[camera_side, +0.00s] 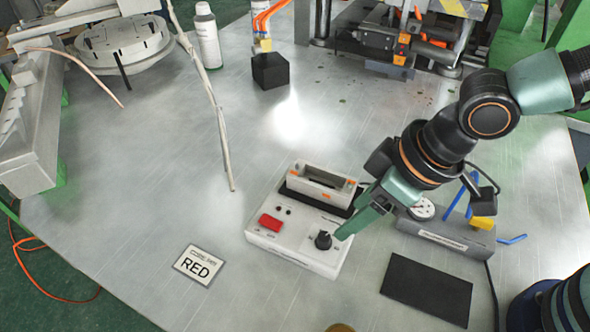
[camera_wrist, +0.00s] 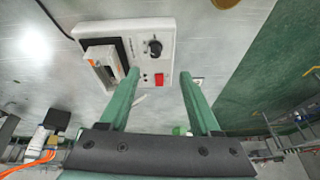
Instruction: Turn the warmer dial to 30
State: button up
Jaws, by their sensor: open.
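The white warmer (camera_side: 300,222) stands on the metal table with a red switch (camera_side: 270,222) and a black dial (camera_side: 323,240) on its top face. My gripper (camera_side: 345,234) is just to the right of the dial in the side view. In the wrist view the two green fingers of my gripper (camera_wrist: 158,80) are apart with nothing between them. There the dial (camera_wrist: 154,47) lies beyond the left fingertip, and the red switch (camera_wrist: 159,79) shows between the fingers. The dial's scale marks are too small to read.
A grey block with a round gauge (camera_side: 445,235) stands right of the warmer, and a black mat (camera_side: 427,290) lies in front of it. A card reading RED (camera_side: 200,264) lies front left. A black cube (camera_side: 270,71) stands behind. The table left of the warmer is mostly clear.

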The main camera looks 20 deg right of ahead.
aim_at(325, 237)
jog(key=shift+w+d+x, duration=0.1)
jog(key=shift+w+x, duration=0.05)
jog(key=shift+x, duration=2.4)
jog(key=shift+w+d+x, duration=0.1)
jog(key=shift+w+x, duration=0.05)
jog(key=shift+x, duration=2.45)
jog(key=shift+r, duration=0.1)
jog(key=shift+c, duration=0.3)
grip_shut()
